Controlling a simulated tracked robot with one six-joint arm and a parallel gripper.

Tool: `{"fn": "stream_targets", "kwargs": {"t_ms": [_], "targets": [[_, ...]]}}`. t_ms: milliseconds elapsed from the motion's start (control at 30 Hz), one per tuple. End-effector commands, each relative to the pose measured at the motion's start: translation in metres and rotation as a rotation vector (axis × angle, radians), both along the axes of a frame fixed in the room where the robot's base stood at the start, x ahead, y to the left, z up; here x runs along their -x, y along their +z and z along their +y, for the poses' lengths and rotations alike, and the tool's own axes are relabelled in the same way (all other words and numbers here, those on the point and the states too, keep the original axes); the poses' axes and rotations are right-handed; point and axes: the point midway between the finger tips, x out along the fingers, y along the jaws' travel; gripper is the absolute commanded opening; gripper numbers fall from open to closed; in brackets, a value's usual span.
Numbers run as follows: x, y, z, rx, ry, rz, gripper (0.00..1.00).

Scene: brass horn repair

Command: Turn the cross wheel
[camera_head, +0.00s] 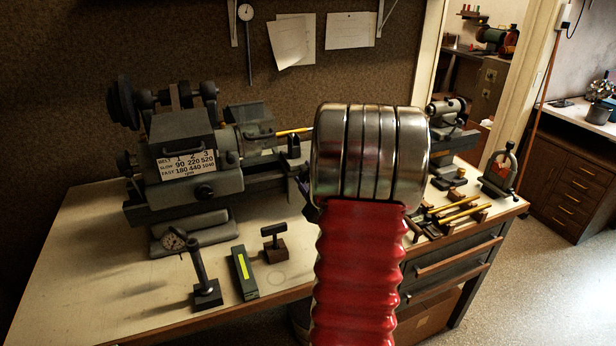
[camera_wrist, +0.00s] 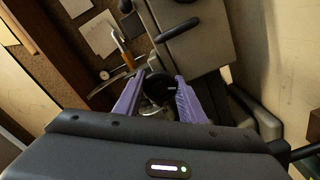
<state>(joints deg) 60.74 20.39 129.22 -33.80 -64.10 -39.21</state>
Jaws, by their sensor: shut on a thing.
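In the wrist view, my gripper (camera_wrist: 159,76) has its two purple fingers on either side of a dark round knob, which I take for the cross wheel (camera_wrist: 157,90). The fingers are shut on it. A bright metal rim shows just below it, and its lower part is hidden by my gripper body. In the head view, my red and silver arm stands in front of the lathe (camera_head: 190,140) and hides the cross wheel and nearly all of the gripper.
The lathe stands on a pale bench (camera_head: 90,250). A yellow rod (camera_head: 293,131) sticks out by its chuck. A dial gauge stand (camera_head: 205,285), a green box (camera_head: 243,270) and a small T-shaped tool (camera_head: 274,242) stand in front. Brass rods (camera_head: 460,212) lie at the right.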

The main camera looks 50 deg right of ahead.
Motion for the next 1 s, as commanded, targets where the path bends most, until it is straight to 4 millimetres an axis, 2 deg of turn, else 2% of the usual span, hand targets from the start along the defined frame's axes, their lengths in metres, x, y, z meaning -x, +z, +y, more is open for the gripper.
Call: {"fn": "stream_targets", "kwargs": {"t_ms": [1000], "targets": [[0.0007, -0.0057, 0.0017, 0.787, 0.004, 0.478, 0.14]]}}
